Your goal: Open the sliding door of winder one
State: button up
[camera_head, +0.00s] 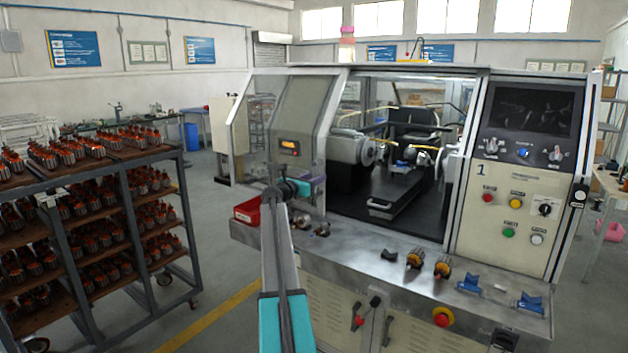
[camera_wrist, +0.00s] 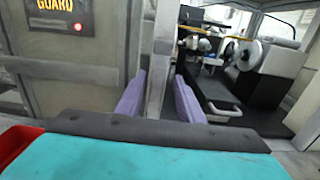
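Winder one is the large grey machine marked 1 (camera_head: 515,185). Its sliding door (camera_head: 303,110), a framed panel with a guard sign, stands at the left of the front opening; the door also shows in the wrist view (camera_wrist: 85,65). To its right the opening is uncovered and the inside shows. My gripper (camera_head: 300,187) is at the door's lower right edge. In the wrist view, its two purple fingers (camera_wrist: 159,98) stand apart on either side of an upright grey bar (camera_wrist: 160,65) at that edge. Whether they press on it is not clear.
A red bin (camera_head: 247,211) sits on the front ledge left of my gripper. Blue holders (camera_head: 469,283) and armatures (camera_head: 414,259) lie along the ledge. An emergency stop (camera_head: 443,317) is below. A rack of armatures (camera_head: 188,222) stands at left, with open floor between.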

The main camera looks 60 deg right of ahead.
jog(key=w+a+b, duration=0.1)
jog(key=a+b, duration=0.2)
jog(key=a, duration=1)
jog(key=shift+a, duration=0.3)
jog(key=shift+w+f, duration=0.1)
jog(key=shift+w, duration=0.05)
